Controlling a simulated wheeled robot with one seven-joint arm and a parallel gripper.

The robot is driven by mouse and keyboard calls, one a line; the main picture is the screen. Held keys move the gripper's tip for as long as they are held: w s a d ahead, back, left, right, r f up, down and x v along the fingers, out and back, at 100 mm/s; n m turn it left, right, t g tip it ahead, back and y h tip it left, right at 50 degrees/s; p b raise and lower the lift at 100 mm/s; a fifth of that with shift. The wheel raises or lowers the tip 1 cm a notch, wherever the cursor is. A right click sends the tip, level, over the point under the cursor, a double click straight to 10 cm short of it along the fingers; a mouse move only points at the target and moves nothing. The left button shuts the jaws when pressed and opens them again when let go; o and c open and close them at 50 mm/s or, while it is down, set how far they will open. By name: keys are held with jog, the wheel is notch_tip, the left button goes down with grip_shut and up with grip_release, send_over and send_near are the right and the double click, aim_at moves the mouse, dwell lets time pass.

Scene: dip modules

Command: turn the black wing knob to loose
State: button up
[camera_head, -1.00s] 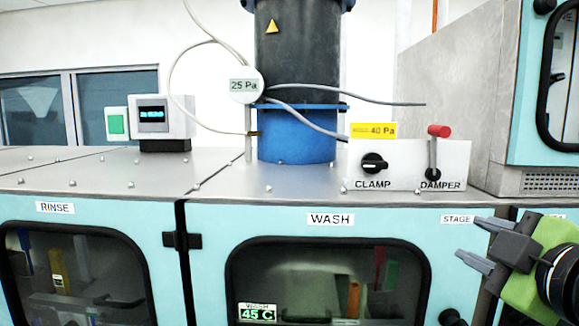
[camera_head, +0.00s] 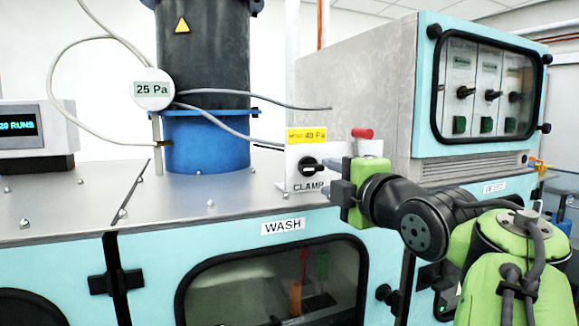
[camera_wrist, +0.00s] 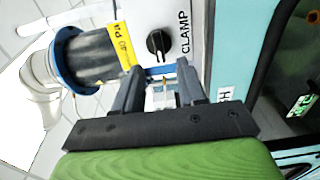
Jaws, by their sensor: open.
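The black wing knob (camera_head: 310,165) sits above the CLAMP label on a white panel (camera_head: 290,150) on top of the machine. In the head view its wing lies roughly level. It also shows in the wrist view (camera_wrist: 158,43), just beyond the fingers and close to the CLAMP lettering. My gripper (camera_head: 334,178) is just right of the knob in the head view and covers part of the panel. In the wrist view its two fingers (camera_wrist: 160,74) are apart, with nothing held between them. The knob looks free of both fingers.
A yellow 40 Pa tag (camera_head: 307,135) is above the knob. A blue-collared duct (camera_head: 206,143) with grey hoses rises to the left. A cabinet (camera_head: 482,85) stands to the right.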

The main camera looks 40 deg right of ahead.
aim_at(315, 169)
jog(key=x, duration=0.3)
jog(key=p+x, duration=0.1)
jog(key=x, duration=0.2)
jog(key=shift+w+d+p, duration=0.25)
jog(key=shift+d+p, duration=0.05)
jog(key=shift+w, duration=0.3)
jog(key=shift+s, duration=0.1)
jog(key=shift+c, duration=0.3)
grip_shut()
